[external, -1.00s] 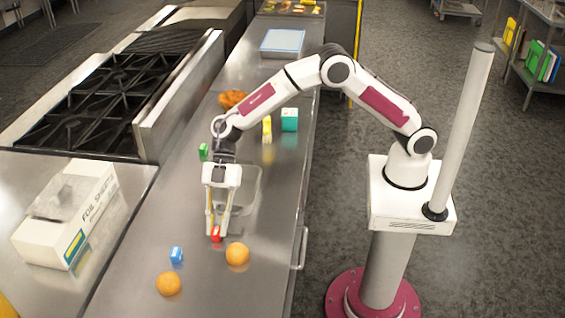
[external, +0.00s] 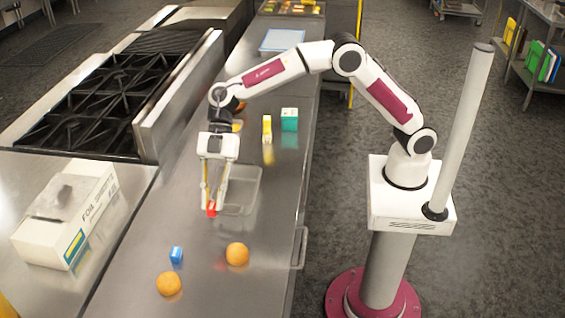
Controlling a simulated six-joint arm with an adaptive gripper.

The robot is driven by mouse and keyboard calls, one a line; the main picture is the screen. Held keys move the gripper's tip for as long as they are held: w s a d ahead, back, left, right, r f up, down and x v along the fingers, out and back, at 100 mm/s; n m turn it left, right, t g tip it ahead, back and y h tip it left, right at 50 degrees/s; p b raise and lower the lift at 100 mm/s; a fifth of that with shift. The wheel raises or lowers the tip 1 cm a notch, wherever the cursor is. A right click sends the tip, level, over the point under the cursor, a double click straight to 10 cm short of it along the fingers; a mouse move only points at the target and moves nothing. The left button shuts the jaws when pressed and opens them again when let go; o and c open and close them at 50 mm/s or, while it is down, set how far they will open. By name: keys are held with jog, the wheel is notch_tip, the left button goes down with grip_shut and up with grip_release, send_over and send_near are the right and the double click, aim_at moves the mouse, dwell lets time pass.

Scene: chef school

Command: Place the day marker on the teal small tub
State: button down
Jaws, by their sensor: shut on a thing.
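My gripper (external: 212,208) is shut on a small red block (external: 212,210) and holds it a little above the steel counter, at the left edge of a clear tray. The red block may be the day marker; I cannot read any label on it. The teal small tub (external: 289,124) stands upright on the counter, behind and to the right of my gripper. It has a whitish top, and nothing is seen resting on it.
A yellow item (external: 267,128) stands just left of the teal tub. The clear tray (external: 246,187) lies beside my gripper. A blue block (external: 176,255) and two oranges (external: 237,254) (external: 169,284) are in front. A foil box (external: 65,213) is at left.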

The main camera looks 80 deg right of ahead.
jog(key=shift+d, duration=0.1)
dwell(0.8)
jog(key=w+d+r+m+t, duration=0.1)
jog(key=w+d+r+m, duration=0.15)
jog(key=d, duration=0.65)
jog(key=w+d+r+m+t, duration=0.1)
jog(key=w+d, duration=0.2)
jog(key=d, duration=0.6)
jog(key=w+d+r+m+t, duration=0.1)
jog(key=w+d+r+t, duration=0.15)
jog(key=d, duration=0.65)
jog(key=s+d+r+m+t+h, duration=0.1)
jog(key=s+d+m, duration=0.1)
jog(key=d, duration=0.7)
jog(key=s+d+r+m+h, duration=0.1)
jog(key=s+d, duration=0.2)
jog(key=d, duration=0.6)
jog(key=s+d+r+m+t+h, duration=0.1)
jog(key=s+d+m+t, duration=0.15)
jog(key=s+d, duration=1.1)
jog(key=shift+n+g, duration=0.5)
jog(key=shift+g, duration=0.3)
jog(key=s, duration=0.1)
jog(key=s+a+f, duration=0.1)
jog(key=s+a, duration=0.1)
jog(key=shift+s+f, duration=0.2)
jog(key=shift+f, duration=0.1)
